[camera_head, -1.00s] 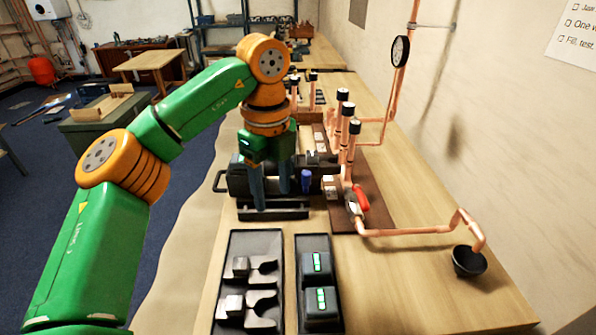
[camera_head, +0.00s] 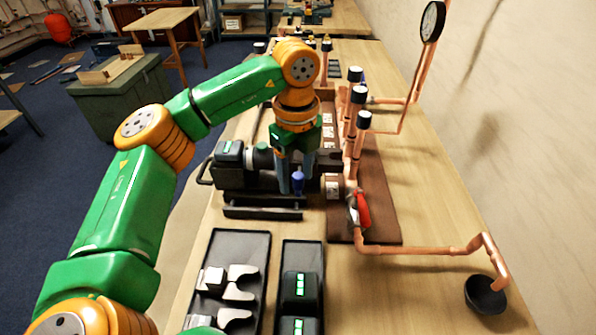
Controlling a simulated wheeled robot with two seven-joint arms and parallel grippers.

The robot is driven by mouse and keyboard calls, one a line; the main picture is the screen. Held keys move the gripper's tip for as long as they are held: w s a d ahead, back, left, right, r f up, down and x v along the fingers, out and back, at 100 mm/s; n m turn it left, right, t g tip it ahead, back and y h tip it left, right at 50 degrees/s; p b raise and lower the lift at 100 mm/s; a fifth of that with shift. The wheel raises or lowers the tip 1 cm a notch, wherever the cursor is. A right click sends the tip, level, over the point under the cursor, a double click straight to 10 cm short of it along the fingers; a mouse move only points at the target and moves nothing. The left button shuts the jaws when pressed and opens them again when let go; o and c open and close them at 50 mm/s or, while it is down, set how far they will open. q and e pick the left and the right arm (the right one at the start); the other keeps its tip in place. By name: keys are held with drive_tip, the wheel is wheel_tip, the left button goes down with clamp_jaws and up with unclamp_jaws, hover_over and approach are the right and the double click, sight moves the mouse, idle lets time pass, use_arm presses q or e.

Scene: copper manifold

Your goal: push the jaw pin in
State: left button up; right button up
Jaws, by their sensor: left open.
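A black press tool (camera_head: 232,172) lies on a dark stand (camera_head: 262,212) on the bench, left of the copper manifold (camera_head: 352,140). A small blue knob (camera_head: 298,183) stands near the tool's right end; it may be the jaw pin's head, but I cannot be sure. My left gripper (camera_head: 295,186) points down over this end of the tool. Its fingers are open, and the blue knob shows between them. I cannot tell whether a finger touches it. My right gripper is not in view.
A black tray (camera_head: 229,245) with grey metal jaws (camera_head: 238,285) and a second tray (camera_head: 317,255) with batteries (camera_head: 301,288) lie in front. A copper pipe with a red-handled valve (camera_head: 362,210) runs right to a black cup (camera_head: 485,296).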

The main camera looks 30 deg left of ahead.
use_arm(q)
drive_tip(key=shift+f, duration=0.3)
drive_tip(key=shift+w+f, duration=0.15)
drive_tip(key=shift+w, duration=0.2)
clamp_jaws()
idle(0.9)
